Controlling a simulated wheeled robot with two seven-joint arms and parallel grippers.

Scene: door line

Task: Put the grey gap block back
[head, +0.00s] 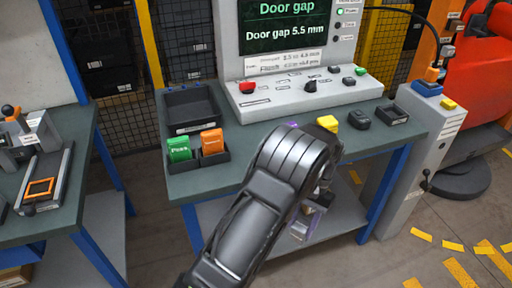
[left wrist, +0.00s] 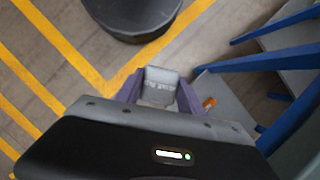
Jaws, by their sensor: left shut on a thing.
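The grey gap block (left wrist: 161,80) is held between the two purple fingers of my left gripper (left wrist: 160,96) in the left wrist view. Some small marking shows on its face, too small to read. In the head view my left gripper (head: 306,222) hangs in front of the bench's front edge, below the tabletop level, partly hidden by my arm. The block cannot be made out clearly there. My right gripper is in neither view.
The green bench (head: 235,165) carries a black tray (head: 192,108), a holder with green (head: 179,149) and orange (head: 212,141) cards, a yellow block (head: 356,120), a dark block (head: 359,119) and a small black holder (head: 393,114). The console (head: 300,92) screen reads "Door gap 5.5 mm".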

